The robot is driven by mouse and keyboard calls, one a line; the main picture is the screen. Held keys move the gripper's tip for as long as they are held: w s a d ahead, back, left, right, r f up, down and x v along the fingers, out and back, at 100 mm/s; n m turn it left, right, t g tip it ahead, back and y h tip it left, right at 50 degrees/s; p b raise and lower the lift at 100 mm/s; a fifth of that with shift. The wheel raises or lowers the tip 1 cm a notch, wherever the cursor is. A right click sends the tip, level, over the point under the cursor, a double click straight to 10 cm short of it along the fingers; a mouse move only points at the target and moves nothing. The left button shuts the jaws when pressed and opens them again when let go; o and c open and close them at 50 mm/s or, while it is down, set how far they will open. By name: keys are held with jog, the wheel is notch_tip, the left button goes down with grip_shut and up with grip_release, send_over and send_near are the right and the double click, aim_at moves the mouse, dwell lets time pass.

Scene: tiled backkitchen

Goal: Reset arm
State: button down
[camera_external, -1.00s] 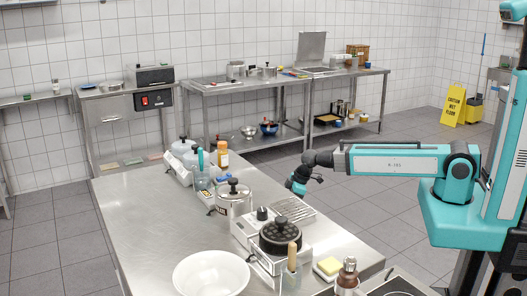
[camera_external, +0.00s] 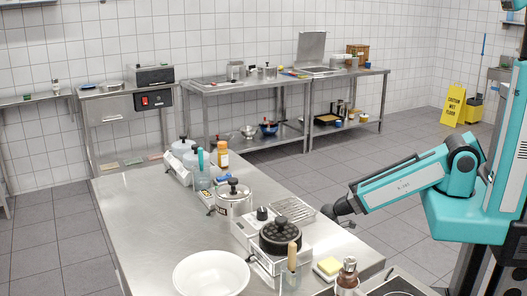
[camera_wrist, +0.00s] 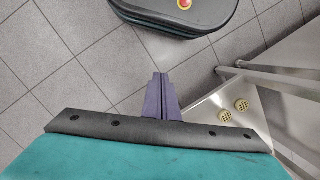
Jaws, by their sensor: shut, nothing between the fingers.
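My gripper (camera_wrist: 160,78) points down at the grey tiled floor in the wrist view, its two purple-grey fingers pressed together with nothing between them. In the external view my teal arm is bent, with its forearm sloping down to the left. The dark wrist end (camera_external: 343,208) is beside the right edge of the steel worktable (camera_external: 145,235), and the fingers are not clearly visible there.
The worktable holds a black-lidded pan (camera_external: 280,236), a white bowl (camera_external: 211,274), a silver pot (camera_external: 234,200), a yellow sponge (camera_external: 329,265) and a brown bottle (camera_external: 347,274). A yellow wet-floor sign (camera_external: 453,104) stands at the back right. Open floor lies behind the arm.

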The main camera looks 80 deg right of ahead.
jog(key=s+f+m+g+p, duration=0.1)
jog(key=s+f+g, duration=0.2)
jog(key=s, duration=1.1)
jog(key=shift+a+f+h, duration=0.4)
jog(key=shift+a+f, duration=0.05)
jog(key=shift+f, duration=0.1)
jog(key=shift+w, duration=0.1)
dwell(1.4)
